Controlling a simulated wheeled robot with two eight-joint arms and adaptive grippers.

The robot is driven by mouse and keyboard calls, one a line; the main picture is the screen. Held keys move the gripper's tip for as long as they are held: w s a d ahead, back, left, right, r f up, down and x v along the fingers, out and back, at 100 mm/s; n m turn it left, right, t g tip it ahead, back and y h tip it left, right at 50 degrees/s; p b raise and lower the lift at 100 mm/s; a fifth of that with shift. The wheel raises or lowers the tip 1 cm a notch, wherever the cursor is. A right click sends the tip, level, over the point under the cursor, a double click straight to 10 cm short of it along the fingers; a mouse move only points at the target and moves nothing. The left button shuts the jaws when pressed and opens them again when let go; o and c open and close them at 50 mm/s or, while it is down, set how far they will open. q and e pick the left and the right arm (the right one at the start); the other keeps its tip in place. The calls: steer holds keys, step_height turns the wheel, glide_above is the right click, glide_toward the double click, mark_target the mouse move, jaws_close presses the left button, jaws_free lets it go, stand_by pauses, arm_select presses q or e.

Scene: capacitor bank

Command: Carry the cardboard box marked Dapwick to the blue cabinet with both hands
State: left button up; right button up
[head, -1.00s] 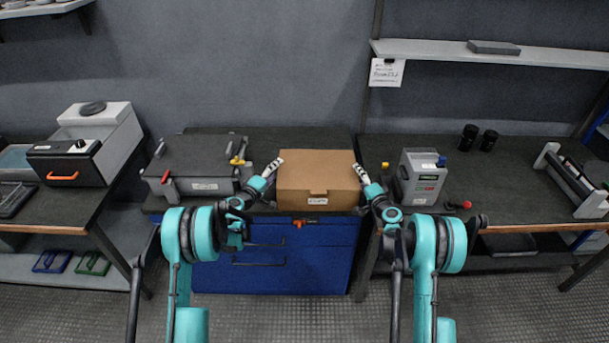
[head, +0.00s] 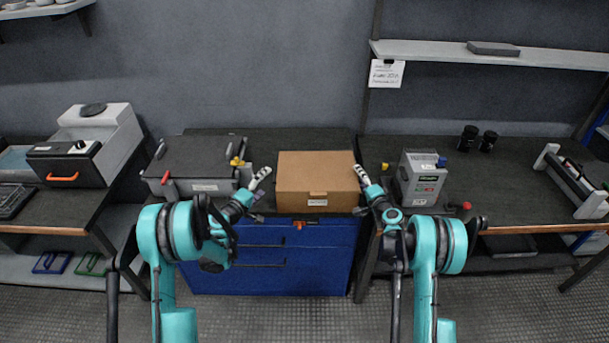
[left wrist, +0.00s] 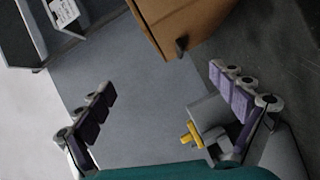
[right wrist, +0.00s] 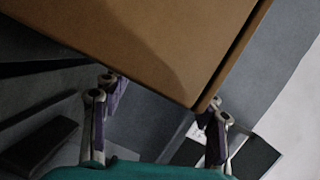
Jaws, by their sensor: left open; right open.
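The cardboard box (head: 316,172) sits upright on top of the blue cabinet (head: 285,255). A small white label (head: 317,202) is on its front, too small to read. My left gripper (head: 260,178) is open and empty, left of the box with a gap between them. In the left wrist view the box (left wrist: 172,22) is beyond the open fingers (left wrist: 165,100). My right gripper (head: 361,176) is open, close against the box's right side. In the right wrist view the box (right wrist: 130,45) fills the top, near the fingertips (right wrist: 165,100); contact is unclear.
A grey device (head: 420,178) stands on the right table (head: 480,195), close to my right gripper. A shelf (head: 500,57) hangs above that table.

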arm_select(q)
steer(key=v, duration=0.4)
steer(key=shift+s, duration=0.2)
steer(key=shift+a, duration=0.1)
arm_select(e)
steer(key=o, duration=0.8)
steer(key=v, duration=1.2)
steer(key=shift+f, duration=0.1)
